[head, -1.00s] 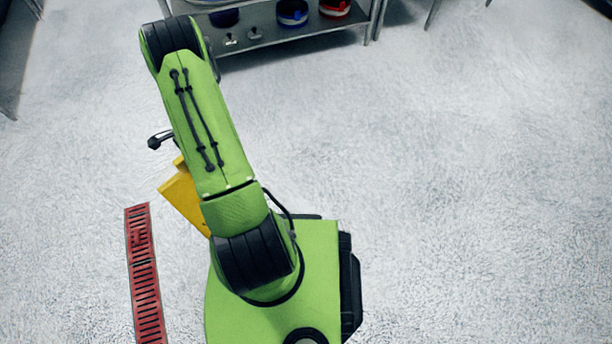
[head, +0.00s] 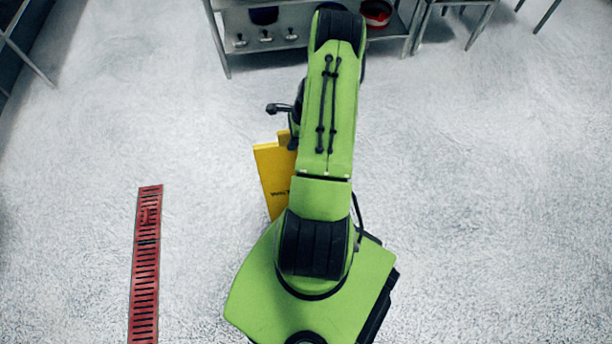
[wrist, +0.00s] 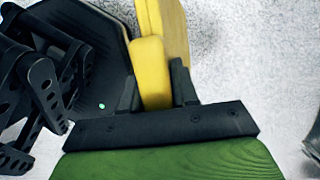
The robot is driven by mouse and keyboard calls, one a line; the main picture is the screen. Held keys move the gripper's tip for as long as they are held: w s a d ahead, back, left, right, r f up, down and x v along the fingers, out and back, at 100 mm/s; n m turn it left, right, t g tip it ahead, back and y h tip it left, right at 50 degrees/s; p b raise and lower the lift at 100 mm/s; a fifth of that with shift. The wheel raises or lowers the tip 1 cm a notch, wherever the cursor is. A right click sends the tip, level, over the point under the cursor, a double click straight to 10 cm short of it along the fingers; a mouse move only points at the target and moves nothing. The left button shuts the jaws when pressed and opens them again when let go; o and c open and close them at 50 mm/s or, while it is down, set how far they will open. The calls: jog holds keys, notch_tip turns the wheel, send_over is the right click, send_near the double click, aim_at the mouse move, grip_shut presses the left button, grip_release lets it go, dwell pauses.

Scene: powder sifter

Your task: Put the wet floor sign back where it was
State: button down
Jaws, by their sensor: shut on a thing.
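The yellow wet floor sign (head: 270,172) shows in the head view to the left of my green arm, which hides its right part. In the wrist view, the sign's yellow top part (wrist: 150,72) sits between the two black fingers of my gripper (wrist: 156,88), with a wider yellow panel beyond it. My gripper is shut on the sign. In the head view my gripper is mostly hidden behind the arm. I cannot tell whether the sign touches the floor.
A red slotted floor drain (head: 146,265) lies to the left of the sign. A metal shelf table (head: 270,45) with pots stands at the back, and another metal stand (head: 475,12) is at the back right. The floor (head: 490,200) on the right is clear.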

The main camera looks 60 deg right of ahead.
aim_at(293, 156)
notch_tip(293, 156, down, 10)
jog(key=b, duration=0.3)
jog(key=shift+b, duration=0.3)
jog(key=shift+r, duration=0.15)
jog(key=c, duration=0.8)
grip_release()
jog(key=shift+c, duration=0.2)
